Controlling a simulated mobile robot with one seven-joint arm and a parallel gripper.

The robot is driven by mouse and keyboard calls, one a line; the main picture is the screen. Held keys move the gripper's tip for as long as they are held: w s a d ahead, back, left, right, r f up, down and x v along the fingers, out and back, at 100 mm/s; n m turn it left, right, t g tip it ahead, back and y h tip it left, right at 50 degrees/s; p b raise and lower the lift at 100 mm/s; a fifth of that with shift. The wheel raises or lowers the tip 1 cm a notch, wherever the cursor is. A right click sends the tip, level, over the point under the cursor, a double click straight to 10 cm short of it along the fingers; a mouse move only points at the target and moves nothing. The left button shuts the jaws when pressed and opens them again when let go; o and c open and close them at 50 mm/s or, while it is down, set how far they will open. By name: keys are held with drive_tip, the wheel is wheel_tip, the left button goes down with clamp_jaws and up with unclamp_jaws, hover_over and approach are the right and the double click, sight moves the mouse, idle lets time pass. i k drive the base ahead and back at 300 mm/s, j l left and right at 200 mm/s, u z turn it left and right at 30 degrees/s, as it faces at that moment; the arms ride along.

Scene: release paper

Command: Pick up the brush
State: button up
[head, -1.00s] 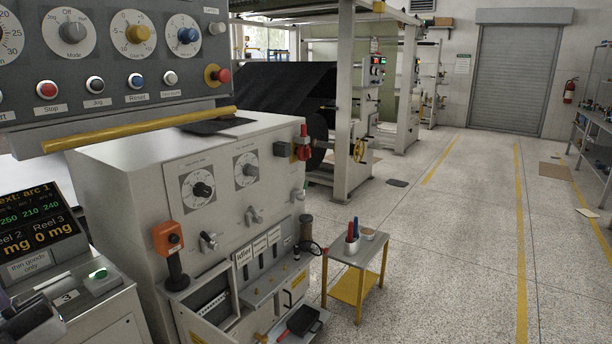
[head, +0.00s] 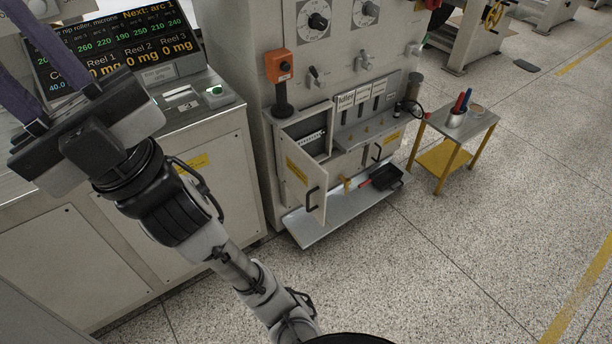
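My gripper (head: 38,55) is at the upper left of the head view, in front of the display console. Its two dark purple fingers are spread well apart, and nothing shows between them. No brush can be made out for certain. A small yellow-brown piece (head: 347,184) stands at the low metal shelf under the machine's cabinet; it is too small to tell whether it is the brush. Beside it lies a black pan (head: 386,177) with a red handle-like part (head: 365,183). My gripper is far to the left of these and higher.
A cabinet door (head: 302,180) hangs open above the low shelf (head: 325,226). An orange control box (head: 279,66) on a black stem stands above it. A small side table (head: 478,124) holds a cup with red and blue handles (head: 456,116).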

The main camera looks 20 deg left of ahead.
sight(460, 101)
drive_tip(key=i+l, duration=0.25)
drive_tip(key=i, duration=0.2)
drive_tip(key=i+l, duration=0.3)
drive_tip(key=i, duration=0.15)
drive_tip(key=i+l+z, duration=0.1)
drive_tip(key=i+l, duration=0.15)
drive_tip(key=i, duration=0.2)
